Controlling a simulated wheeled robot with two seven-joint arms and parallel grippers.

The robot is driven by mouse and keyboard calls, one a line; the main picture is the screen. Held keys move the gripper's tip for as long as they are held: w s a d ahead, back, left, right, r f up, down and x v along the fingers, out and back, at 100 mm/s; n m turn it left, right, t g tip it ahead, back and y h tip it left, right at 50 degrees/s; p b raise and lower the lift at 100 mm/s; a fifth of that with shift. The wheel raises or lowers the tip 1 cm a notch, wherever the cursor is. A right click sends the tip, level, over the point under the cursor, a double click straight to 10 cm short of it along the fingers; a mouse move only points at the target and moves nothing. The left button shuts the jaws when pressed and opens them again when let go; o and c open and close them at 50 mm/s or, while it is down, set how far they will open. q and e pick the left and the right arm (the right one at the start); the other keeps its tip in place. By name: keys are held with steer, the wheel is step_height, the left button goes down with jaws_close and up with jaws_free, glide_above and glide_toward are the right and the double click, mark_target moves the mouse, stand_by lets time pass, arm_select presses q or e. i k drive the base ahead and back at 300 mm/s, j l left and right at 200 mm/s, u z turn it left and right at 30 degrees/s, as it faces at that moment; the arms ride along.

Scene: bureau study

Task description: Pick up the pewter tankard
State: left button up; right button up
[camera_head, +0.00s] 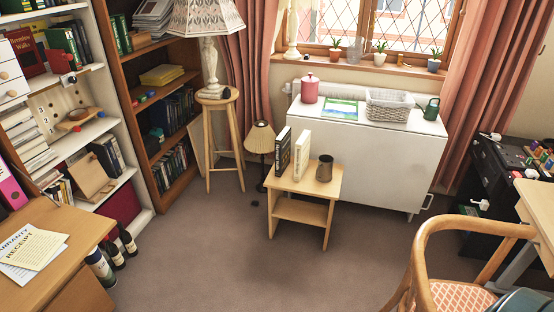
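The pewter tankard (324,168) is a small dark grey metal cup. It stands upright on the right part of the top of a small light-wood side table (318,187), in the middle of the view. Two upright books, a black one (282,151) and a white one (301,156), stand on the same top to its left, with a gap between the white book and the tankard. Neither of my grippers shows in the head view.
A white cabinet (385,170) stands behind the side table, with a red canister (309,88) and a basket (388,107) on top. A wooden stool (218,100) holds a lamp. A wooden armchair (455,292) stands at front right, a desk (60,262) at left. Carpet (230,245) before the table is clear.

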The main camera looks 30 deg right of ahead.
mark_target(324, 172)
steer(key=z, duration=1.25)
steer(key=i+j+u, duration=0.25)
steer(key=i, duration=0.3)
steer(key=i+j+u, duration=0.25)
steer(key=i, duration=0.3)
steer(key=i+j+u, duration=0.25)
steer(key=i, duration=0.35)
